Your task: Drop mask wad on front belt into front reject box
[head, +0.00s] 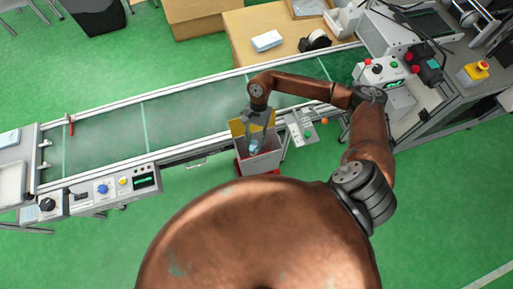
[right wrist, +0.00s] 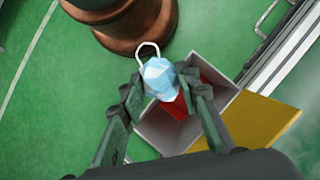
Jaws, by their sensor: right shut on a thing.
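The mask wad (right wrist: 159,77) is a crumpled pale blue lump with a white ear loop, held between the fingertips of my right gripper (right wrist: 162,88). In the head view the right gripper (head: 256,142) points down over the reject box (head: 262,163), with the wad (head: 256,148) at its tips. The reject box is open-topped and grey-white, with a yellow flap at its back and red inside; it also shows in the right wrist view (right wrist: 222,92). The wad appears over the box's opening, near one edge in the wrist view. My left gripper is not seen.
The green conveyor belt (head: 190,112) runs behind the box and looks bare. A control panel (head: 110,188) stands at its front left, and a small sensor box (head: 299,129) right of the reject box. A wooden table (head: 265,35) and machine (head: 390,72) are behind.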

